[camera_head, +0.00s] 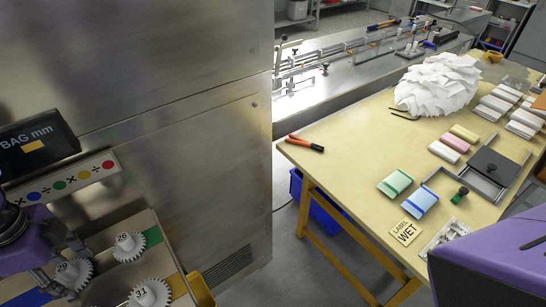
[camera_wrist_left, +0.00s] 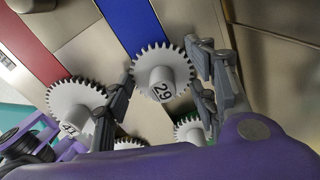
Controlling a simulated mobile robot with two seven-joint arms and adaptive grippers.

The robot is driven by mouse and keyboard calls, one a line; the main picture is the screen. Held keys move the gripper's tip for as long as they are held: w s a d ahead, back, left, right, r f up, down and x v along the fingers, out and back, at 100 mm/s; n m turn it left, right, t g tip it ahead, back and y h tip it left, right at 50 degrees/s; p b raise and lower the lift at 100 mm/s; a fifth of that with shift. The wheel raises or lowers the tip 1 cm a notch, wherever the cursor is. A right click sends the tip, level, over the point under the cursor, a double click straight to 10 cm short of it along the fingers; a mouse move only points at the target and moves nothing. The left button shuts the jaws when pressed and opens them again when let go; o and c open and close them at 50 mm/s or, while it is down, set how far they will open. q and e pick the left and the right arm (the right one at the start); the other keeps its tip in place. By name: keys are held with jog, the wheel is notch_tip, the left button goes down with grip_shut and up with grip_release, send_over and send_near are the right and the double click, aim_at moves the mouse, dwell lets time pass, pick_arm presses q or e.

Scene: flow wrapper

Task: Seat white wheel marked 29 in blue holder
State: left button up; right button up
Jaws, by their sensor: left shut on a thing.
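In the head view the wheel (camera_head: 78,272) and left gripper (camera_head: 62,262) are at the lower left, over a tray with coloured strips. A blue strip (camera_wrist_left: 136,22) runs behind the wheel in the wrist view; part of it also shows in the head view (camera_head: 22,298). I cannot tell whether this strip is the blue holder, or whether the wheel touches the surface below. My right gripper is out of view.
White wheels marked 26 (camera_head: 130,246) and 31 (camera_head: 150,292) stand close by. A steel cabinet (camera_head: 180,130) rises behind. A wooden table (camera_head: 345,170) with blocks is at right.

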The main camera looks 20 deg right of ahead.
pick_arm(q)
jog(key=shift+s+f, duration=0.1)
jog(key=shift+f, duration=0.1)
jog(key=o, duration=1)
jog(key=shift+o, duration=1.3)
jog(key=shift+r, duration=0.1)
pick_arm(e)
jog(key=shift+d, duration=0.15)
pick_arm(q)
jog(key=shift+r, duration=0.1)
notch_tip(320, 180, up, 12)
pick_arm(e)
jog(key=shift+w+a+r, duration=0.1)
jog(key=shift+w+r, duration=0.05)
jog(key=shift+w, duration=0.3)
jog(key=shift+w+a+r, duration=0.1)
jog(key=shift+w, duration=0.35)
